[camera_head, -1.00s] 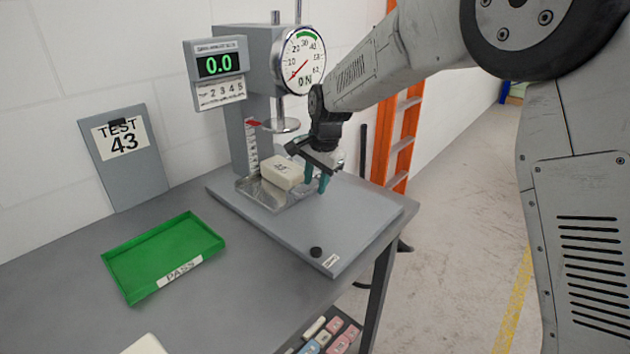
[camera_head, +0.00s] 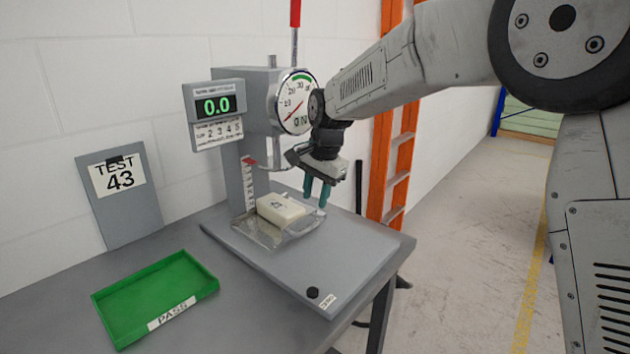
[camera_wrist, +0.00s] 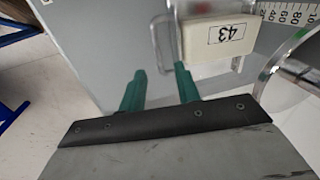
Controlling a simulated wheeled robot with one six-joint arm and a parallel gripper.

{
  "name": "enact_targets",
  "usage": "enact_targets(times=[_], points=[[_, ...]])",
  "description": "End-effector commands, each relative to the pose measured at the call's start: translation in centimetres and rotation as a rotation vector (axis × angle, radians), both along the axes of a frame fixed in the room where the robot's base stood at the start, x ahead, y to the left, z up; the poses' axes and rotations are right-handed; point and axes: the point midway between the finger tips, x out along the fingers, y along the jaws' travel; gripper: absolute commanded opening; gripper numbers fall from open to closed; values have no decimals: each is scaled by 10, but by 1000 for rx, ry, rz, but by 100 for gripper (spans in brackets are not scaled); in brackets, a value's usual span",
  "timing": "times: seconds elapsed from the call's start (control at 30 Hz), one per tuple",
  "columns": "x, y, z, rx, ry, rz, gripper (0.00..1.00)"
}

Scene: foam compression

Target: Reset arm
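My gripper (camera_head: 317,192) hangs to the right of and above the metal tray (camera_head: 262,231) of the compression tester. Its two teal fingers are apart with nothing between them, and they also show in the wrist view (camera_wrist: 160,88). A cream foam block (camera_head: 280,208) lies in the tray, apart from the fingers; in the wrist view its label reads 43 (camera_wrist: 218,42). The tester's display (camera_head: 213,106) reads 0.0. Its round dial (camera_head: 297,100) is partly hidden behind my arm.
A green PASS tray (camera_head: 155,292), empty, lies on the grey table at lower left. A sign reading TEST 43 (camera_head: 120,180) leans by the wall. A small black knob (camera_head: 312,292) is on the tester's base. An orange ladder (camera_head: 398,150) stands behind my arm.

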Motion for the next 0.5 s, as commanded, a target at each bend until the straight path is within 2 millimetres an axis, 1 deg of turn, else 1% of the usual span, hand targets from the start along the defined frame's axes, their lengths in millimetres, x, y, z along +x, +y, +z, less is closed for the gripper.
enact_targets(times=[0.07,0.13,0.17,0.2,0.37,0.47,0.5], points=[[-6,-3,-6,-21,12,73,32],[-24,-12,-22,-55,53,169,32],[-35,-17,-24,-67,66,217,32],[-50,-27,-24,-82,80,277,32],[-102,-71,-11,-115,112,442,32],[-137,-100,0,-129,124,525,32],[-153,-113,5,-133,126,556,32]])
